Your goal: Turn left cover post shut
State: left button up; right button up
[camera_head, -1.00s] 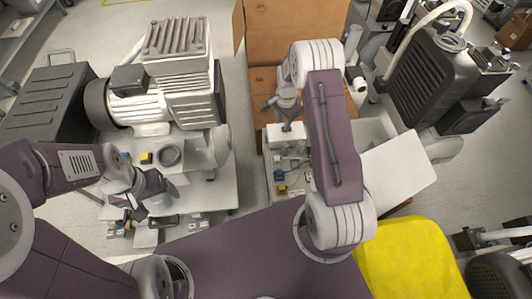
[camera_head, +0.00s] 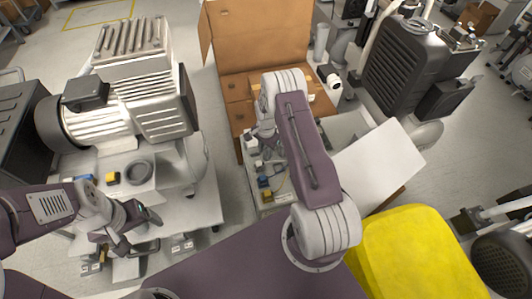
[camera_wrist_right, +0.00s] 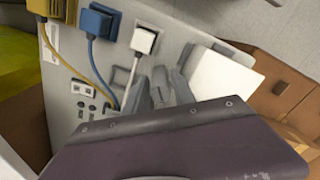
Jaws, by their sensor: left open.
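The left compressor (camera_head: 120,105), with a ribbed motor and a white body, stands on a white bench (camera_head: 200,205) in the head view. Small metal fittings (camera_head: 182,246) sit along the bench's front edge, with more fittings (camera_head: 93,262) further left. I cannot tell which of them is the left cover post. My left gripper (camera_head: 117,242) is open over the front of the bench, between these fittings. My right gripper (camera_head: 264,138) is beside the middle panel, partly hidden by its arm. Its grey fingers (camera_wrist_right: 162,90) show close together in the wrist view, near a white plug (camera_wrist_right: 143,40).
The middle panel (camera_wrist_right: 70,75) carries a blue plug (camera_wrist_right: 98,22) and a yellow plug (camera_wrist_right: 50,8) with cables. A cardboard box (camera_head: 260,35) stands behind it. A dark compressor (camera_head: 405,65) stands at the back right.

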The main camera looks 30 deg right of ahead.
grip_shut()
jog(key=shift+r+n+p, duration=0.1)
jog(key=shift+n+p, duration=0.5)
jog(key=shift+n, duration=0.4)
jog(key=n+p, duration=0.1)
jog(key=n, duration=0.1)
jog(key=shift+n, duration=0.3)
jog(key=n+p, duration=0.1)
jog(key=n, duration=0.2)
jog(key=shift+n, duration=1.6)
